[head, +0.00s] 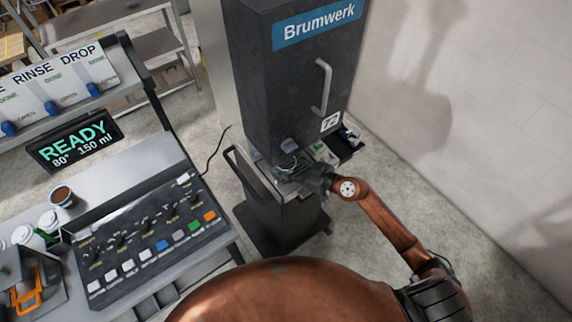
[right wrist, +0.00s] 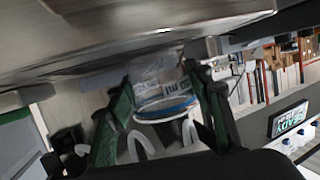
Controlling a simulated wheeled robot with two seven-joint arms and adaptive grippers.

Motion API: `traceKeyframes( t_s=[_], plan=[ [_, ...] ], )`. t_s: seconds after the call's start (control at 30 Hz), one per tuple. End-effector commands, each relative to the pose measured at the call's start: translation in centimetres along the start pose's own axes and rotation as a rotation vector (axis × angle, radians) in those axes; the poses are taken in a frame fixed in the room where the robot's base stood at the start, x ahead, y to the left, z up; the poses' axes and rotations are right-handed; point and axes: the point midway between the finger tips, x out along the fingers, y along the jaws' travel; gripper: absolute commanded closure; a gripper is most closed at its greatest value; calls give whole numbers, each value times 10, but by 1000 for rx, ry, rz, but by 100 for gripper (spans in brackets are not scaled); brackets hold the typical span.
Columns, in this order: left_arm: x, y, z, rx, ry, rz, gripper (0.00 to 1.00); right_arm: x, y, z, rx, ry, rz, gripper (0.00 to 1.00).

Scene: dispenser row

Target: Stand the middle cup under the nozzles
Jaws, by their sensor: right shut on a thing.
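My right gripper (head: 303,178) reaches in under the dark Brumwerk dispenser (head: 290,90) and is shut on a cup. In the right wrist view its green fingers (right wrist: 165,100) stand on both sides of the cup (right wrist: 163,108), which is pale with a blue ring and partly printed. In the head view only a small part of the cup (head: 286,166) shows, below a grey nozzle part (head: 289,145) on the dispenser's front. I cannot tell if the cup touches the tray (head: 252,176) under it. My left gripper is in neither view.
A control panel (head: 150,240) with coloured buttons and a READY display (head: 75,140) stand at the left. A brown-filled cup (head: 63,197) and white lidded cups (head: 48,221) are on that counter. A pale wall (head: 470,110) is at the right. Open floor lies between.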

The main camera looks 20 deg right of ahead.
Motion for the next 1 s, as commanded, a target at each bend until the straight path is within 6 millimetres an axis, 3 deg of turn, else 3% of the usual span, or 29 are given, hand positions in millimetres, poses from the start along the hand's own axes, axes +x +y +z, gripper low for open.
traceKeyframes(
  t_s=[0.03,0.07,0.37,0.73,0.87,1.0],
  plan=[
    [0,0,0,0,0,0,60,0,0,1,1,0,0,70],
    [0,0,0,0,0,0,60,0,0,1,1,0,0,52],
    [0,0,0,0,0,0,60,0,0,1,0,0,0,32],
    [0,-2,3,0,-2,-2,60,-5,0,1,0,0,0,32],
    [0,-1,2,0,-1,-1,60,-22,0,2,-1,-3,1,32],
    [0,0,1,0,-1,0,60,-51,0,3,0,-4,0,32]
  ],
)
